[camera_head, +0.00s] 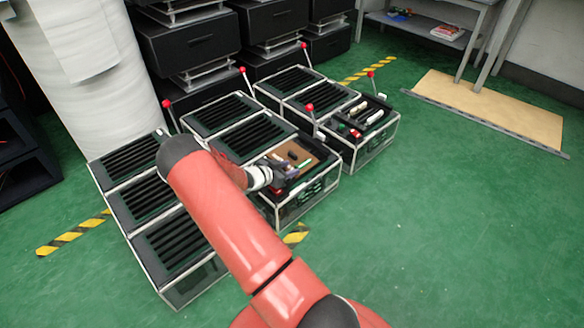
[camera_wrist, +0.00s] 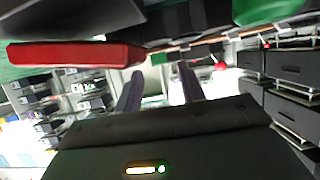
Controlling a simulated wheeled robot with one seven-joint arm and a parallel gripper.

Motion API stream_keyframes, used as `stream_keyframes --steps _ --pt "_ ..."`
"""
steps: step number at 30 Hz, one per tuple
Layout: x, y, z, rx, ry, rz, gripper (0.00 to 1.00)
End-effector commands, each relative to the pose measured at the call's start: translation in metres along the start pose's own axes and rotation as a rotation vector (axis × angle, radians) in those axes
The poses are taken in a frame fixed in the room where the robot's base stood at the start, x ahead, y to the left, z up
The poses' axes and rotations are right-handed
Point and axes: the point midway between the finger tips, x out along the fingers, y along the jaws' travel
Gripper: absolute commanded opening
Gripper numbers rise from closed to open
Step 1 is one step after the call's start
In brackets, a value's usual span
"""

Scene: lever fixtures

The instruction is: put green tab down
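A small green tab (camera_head: 304,163) shows on the brown-topped panel (camera_head: 305,151) of the front fixture box in the head view. A rounded green piece (camera_wrist: 266,9), perhaps this tab, is cut off at the top right of the wrist view. My gripper (camera_head: 282,178) is at that panel, low among its tabs and partly hidden by its own wrist. In the wrist view its two dark fingers (camera_wrist: 161,82) stand apart with nothing seen between them. A long red tab (camera_wrist: 75,55) lies close by, left of the fingers. Contact with any tab cannot be told.
A neighbouring box (camera_head: 355,125) carries red, green and white tabs. Red-knobbed levers (camera_head: 309,107) rise around the boxes. Slatted dark boxes (camera_head: 180,252) stand to the left, with a white column (camera_head: 85,60) behind. Green floor (camera_head: 440,220) at right is clear.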

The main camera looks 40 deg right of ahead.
Motion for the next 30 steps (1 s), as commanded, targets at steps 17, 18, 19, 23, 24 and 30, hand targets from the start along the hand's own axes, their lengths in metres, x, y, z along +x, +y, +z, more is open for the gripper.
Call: stream_keyframes --steps 17,18,19,23,24,30 --pt "-0.098 -0.002 -0.002 0.002 -0.008 -0.008 0.40" --pt "-0.101 -0.005 -0.004 0.005 -0.020 -0.022 0.40" --pt "-0.105 -0.009 -0.007 0.011 -0.035 -0.038 0.40" --pt "-0.134 -0.038 -0.029 0.032 -0.161 -0.184 0.40" --pt "-0.149 -0.050 -0.039 0.038 -0.214 -0.250 0.40" --pt "-0.248 -0.081 -0.097 0.004 -0.475 -0.618 0.40"
